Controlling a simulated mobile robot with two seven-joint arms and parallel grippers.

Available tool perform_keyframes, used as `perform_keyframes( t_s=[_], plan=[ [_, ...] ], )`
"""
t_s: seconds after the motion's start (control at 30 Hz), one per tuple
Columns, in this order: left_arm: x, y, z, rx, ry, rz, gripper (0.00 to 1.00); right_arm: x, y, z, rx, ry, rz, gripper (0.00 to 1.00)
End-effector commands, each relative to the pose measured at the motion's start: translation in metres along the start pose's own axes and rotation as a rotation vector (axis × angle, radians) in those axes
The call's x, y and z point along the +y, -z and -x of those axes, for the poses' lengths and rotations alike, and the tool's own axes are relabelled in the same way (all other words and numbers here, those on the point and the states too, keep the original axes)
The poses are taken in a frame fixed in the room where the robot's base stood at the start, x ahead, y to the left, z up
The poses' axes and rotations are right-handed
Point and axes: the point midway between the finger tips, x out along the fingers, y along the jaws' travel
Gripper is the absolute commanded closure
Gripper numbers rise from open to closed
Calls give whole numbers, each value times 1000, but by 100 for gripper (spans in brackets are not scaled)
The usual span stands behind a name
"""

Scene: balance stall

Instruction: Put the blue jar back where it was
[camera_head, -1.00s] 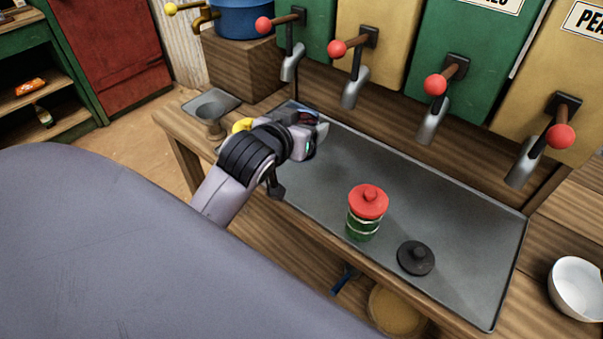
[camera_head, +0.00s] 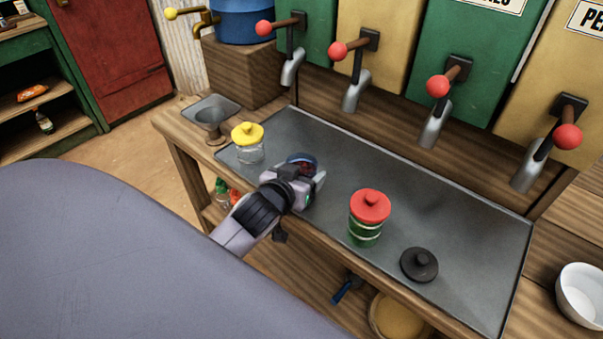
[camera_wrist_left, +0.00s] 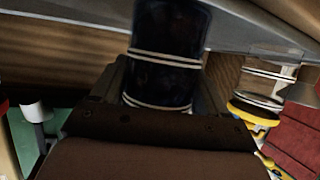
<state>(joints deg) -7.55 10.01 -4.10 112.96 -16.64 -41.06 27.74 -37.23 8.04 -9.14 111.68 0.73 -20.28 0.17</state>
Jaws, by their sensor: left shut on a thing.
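My left gripper (camera_head: 306,184) is over the left-middle part of the metal tray (camera_head: 455,205), shut on the blue jar (camera_head: 300,158). The jar is mostly hidden behind the gripper in the head view. In the left wrist view the dark blue jar (camera_wrist_left: 166,60), with pale bands, is between the fingers. I cannot tell whether its base touches the tray. A jar with a yellow lid (camera_head: 248,134) stands to the left of the gripper. A green jar with a red lid (camera_head: 370,206) stands to its right. My right gripper is out of view.
A black knobbed lid (camera_head: 419,264) lies on the tray right of the red-lidded jar. Dispensers with red-knobbed levers (camera_head: 438,86) line the back, spouts over the tray. A funnel (camera_head: 211,112) stands at the left, a white bowl (camera_head: 582,294) at the right.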

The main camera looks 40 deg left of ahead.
Motion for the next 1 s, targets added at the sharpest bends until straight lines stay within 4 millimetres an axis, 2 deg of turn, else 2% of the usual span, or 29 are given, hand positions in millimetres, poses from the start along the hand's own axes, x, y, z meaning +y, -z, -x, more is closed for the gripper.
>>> perform_keyframes(
  t_s=[0.17,0.2,0.23,0.27,0.57,0.67,1.0],
  plan=[
    [0,-2,-2,4,0,0,77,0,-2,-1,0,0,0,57],
    [0,-2,-1,0,0,0,13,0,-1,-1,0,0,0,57],
    [0,-2,-1,0,0,0,3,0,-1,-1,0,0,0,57],
    [0,-2,-1,0,0,0,0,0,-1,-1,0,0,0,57],
    [0,2,0,1,0,-1,0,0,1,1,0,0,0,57],
    [0,0,7,-1,0,0,0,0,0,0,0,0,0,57],
    [0,0,64,-1,1,1,0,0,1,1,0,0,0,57]
  ],
)
